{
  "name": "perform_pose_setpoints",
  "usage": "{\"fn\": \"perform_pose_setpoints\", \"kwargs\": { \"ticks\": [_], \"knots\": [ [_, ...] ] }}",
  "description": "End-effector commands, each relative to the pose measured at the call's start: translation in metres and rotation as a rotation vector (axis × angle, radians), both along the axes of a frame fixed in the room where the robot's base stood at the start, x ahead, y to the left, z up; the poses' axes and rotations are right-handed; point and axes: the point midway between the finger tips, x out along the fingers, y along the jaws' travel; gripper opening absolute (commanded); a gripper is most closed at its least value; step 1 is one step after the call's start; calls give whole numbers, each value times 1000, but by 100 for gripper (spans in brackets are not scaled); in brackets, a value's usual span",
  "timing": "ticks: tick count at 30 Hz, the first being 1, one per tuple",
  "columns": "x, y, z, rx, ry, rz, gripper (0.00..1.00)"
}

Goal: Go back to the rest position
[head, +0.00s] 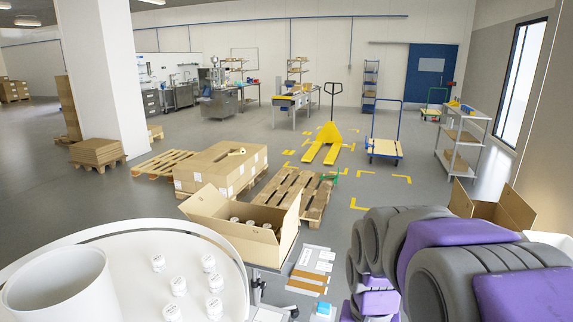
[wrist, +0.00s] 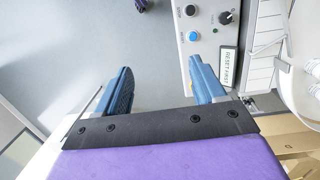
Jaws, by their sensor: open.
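My gripper (wrist: 158,66) shows in the wrist view with its two blue fingers spread wide apart. It is open, and nothing is between the fingers. The right finger overlaps the edge of a pale control panel (wrist: 206,72) that has dark knobs, a blue button (wrist: 193,37) and a printed label (wrist: 229,67). I cannot tell whether the finger touches the panel. Grey floor shows between the fingers. In the head view my grey and purple arm fills the lower right, and the gripper itself is hidden there.
A white round table (head: 135,238) at lower left carries several white-lidded jars (head: 178,286) and a large white cylinder (head: 58,285). An open carton (head: 240,236) with jars stands beside it. Pallets (head: 310,190) and a yellow pallet jack (head: 326,142) stand beyond. Open floor lies further back.

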Motion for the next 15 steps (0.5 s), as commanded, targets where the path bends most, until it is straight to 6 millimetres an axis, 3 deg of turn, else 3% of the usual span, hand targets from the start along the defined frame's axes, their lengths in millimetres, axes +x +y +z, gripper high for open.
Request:
{"fn": "perform_pose_setpoints", "kwargs": {
  "ticks": [3, 9, 15],
  "knots": [
    [-44, -1, -1, 10, 13, 70, 70],
    [-115, -1, -10, 30, 36, 197, 70],
    [-168, -1, -23, 47, 49, 297, 70]
  ]
}}
